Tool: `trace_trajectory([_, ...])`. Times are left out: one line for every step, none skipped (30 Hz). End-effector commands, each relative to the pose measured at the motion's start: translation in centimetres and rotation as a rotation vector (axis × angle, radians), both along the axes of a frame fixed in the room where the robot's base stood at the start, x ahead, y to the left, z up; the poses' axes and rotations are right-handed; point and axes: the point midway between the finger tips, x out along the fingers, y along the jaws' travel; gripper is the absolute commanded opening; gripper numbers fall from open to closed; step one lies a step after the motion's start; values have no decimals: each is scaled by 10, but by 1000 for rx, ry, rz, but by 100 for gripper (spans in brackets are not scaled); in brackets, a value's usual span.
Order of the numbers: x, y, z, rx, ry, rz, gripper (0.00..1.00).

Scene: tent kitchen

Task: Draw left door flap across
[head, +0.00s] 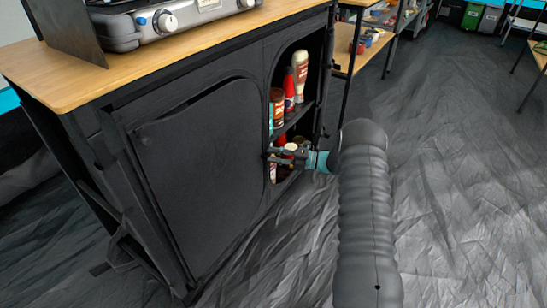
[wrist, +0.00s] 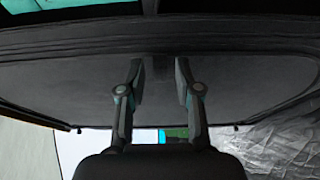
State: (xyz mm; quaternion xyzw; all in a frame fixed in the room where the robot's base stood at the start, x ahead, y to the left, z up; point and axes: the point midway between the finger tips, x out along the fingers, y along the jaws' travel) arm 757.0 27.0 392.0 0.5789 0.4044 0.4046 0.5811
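The left door flap (head: 200,165) is a dark fabric panel on the front of the black camp cabinet (head: 110,150). It spans most of the left compartment, and its upper left corner stands a little off the frame. My gripper (head: 270,154) is at the right side of the flap, in front of the open shelf compartment. In the wrist view a broad dark panel lies ahead of my gripper (wrist: 160,70). Its two fingers are apart, with a small dark tab (wrist: 161,68) between or behind them. I cannot tell whether they touch it.
The open right compartment holds several bottles (head: 289,90) and jars. A camp stove (head: 150,20) stands on the wooden top (head: 120,73). Shelves (head: 365,45) and bins (head: 480,17) stand farther back.

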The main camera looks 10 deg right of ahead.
Motion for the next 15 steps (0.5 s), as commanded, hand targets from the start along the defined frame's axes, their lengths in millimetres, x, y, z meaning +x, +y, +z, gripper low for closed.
trace_trajectory([0,0,0,0,1,1,38])
trace_trajectory([-1,0,0,0,1,2,38])
trace_trajectory([-1,1,0,1,1,2,38])
trace_trajectory([-1,1,0,1,1,3,38])
trace_trajectory([-1,1,0,2,2,3,38])
trace_trajectory([-1,1,0,2,2,4,38])
trace_trajectory([-1,1,0,2,2,4,38])
trace_trajectory([-2,1,0,2,2,5,38])
trace_trajectory([-2,0,0,2,2,4,38])
trace_trajectory([-2,-1,0,2,2,4,38])
trace_trajectory([-3,-3,0,2,2,4,38])
trace_trajectory([-4,-7,0,2,2,4,38])
trace_trajectory([-5,-10,0,3,1,4,38])
trace_trajectory([-7,-14,0,2,2,4,38])
trace_trajectory([-9,-20,0,2,2,4,38])
